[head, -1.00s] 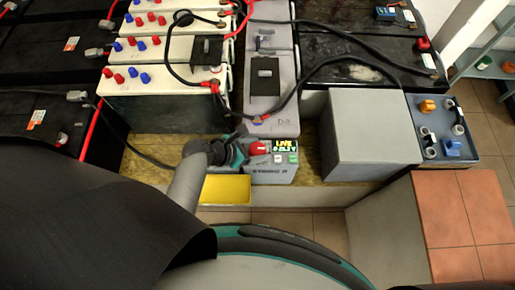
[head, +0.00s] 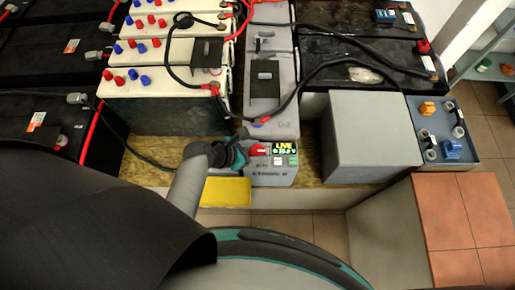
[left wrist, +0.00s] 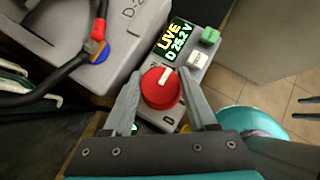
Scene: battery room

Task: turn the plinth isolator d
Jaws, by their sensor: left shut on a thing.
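The plinth isolator d (head: 271,173) is a small grey box on the front ledge, with a lit display (head: 285,148) reading LIVE. Its red knob (head: 259,151) is on top, left of the display. In the left wrist view the red knob (left wrist: 161,88) has a white mark pointing up and slightly right, towards the display (left wrist: 175,40), which reads LIVE D 25.2 V. My left gripper (head: 244,149) reaches the knob from the left. Its two fingers (left wrist: 162,91) are shut on the knob, one on either side.
A grey battery (head: 285,112) with black cables stands behind the isolator. A plain grey box (head: 372,135) stands to its right. A yellow panel (head: 226,191) is at the ledge's front left. A green and a white button (left wrist: 198,60) sit beside the display.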

